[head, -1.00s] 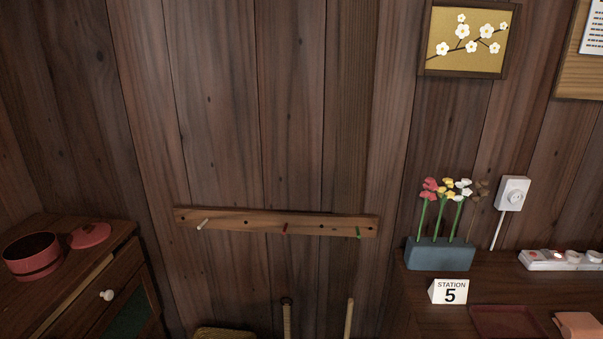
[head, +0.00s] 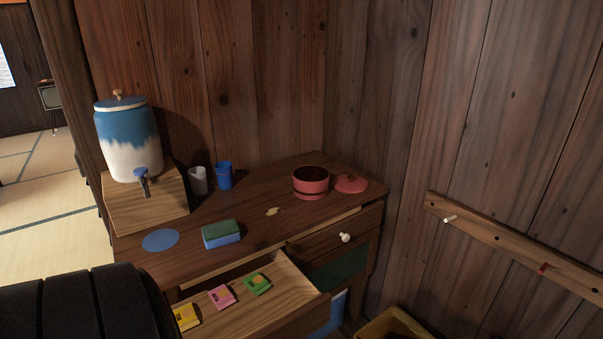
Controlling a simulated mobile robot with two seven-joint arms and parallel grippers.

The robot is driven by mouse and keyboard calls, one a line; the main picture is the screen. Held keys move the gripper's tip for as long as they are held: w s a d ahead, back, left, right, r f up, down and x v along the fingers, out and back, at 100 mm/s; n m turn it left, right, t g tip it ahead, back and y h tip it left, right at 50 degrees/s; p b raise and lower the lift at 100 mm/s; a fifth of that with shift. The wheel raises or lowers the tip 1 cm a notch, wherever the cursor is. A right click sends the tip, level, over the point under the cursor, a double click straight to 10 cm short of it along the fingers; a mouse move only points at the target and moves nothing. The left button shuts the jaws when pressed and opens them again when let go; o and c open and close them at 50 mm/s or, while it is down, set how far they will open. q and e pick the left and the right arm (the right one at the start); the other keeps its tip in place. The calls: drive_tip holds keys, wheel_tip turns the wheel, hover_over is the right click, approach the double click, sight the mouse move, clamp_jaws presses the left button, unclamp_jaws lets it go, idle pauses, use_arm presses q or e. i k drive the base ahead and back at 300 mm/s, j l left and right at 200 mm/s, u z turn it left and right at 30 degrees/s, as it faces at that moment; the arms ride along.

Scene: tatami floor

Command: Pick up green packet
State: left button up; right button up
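The green packet (head: 257,284) lies flat in the open drawer (head: 268,314) of the wooden cabinet, at the right end of a row. It has an orange round mark. A pink packet (head: 221,297) lies to its left, and a yellow packet (head: 186,317) lies further left, partly hidden by a dark part of my own body at the lower left. Neither of my grippers is in view.
On the cabinet top (head: 270,237) stand a blue-and-white dispenser (head: 131,140), a white cup (head: 198,181), a blue cup (head: 224,175), a sponge (head: 221,234), a blue disc (head: 160,240), a red pot (head: 311,183) and its lid (head: 351,184). A peg rail (head: 520,246) is right.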

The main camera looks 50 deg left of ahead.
sight(258, 284)
drive_tip(key=u, duration=2.3)
